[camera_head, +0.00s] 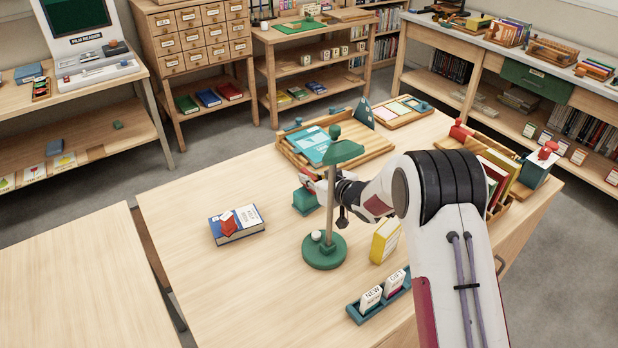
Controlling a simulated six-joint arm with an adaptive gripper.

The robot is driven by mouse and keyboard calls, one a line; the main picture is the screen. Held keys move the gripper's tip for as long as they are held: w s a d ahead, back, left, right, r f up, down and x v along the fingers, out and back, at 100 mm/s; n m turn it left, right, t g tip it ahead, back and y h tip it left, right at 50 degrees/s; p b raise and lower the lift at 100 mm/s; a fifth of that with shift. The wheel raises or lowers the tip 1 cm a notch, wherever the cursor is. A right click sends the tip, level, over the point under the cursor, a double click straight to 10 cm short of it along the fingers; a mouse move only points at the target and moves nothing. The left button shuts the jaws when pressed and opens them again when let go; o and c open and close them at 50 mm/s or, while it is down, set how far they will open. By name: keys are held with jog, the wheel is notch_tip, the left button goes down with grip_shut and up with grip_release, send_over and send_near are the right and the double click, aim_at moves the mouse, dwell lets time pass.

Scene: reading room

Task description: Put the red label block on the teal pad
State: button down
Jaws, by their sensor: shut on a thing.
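My gripper (330,190) reaches in from the right, behind the green desk lamp's pole, and the pole partly hides its fingers. At its end, left of the pole, shows a small red-and-white piece (308,179), which looks like the red label block, with my gripper shut on it. The view is too small to be sure. Just below is a dark green box-like thing (304,202); I cannot tell whether they touch. A flat teal thing (312,146) lies in the wooden tray behind; I cannot tell which of these is the teal pad.
The green lamp (324,251) stands close in front of my gripper. A blue book (246,228) with a red shape on top lies to the left. A yellow box (385,241) and a blue card holder (368,310) stand nearer. The table's left part is clear.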

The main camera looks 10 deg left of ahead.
jog(key=shift+f, duration=0.2)
jog(key=c, duration=2.1)
grip_release()
jog(key=shift+c, duration=0.2)
jog(key=shift+r, duration=0.25)
jog(key=shift+v, duration=0.75)
jog(key=v, duration=1)
jog(key=shift+s+d, duration=0.15)
jog(key=shift+d, duration=0.05)
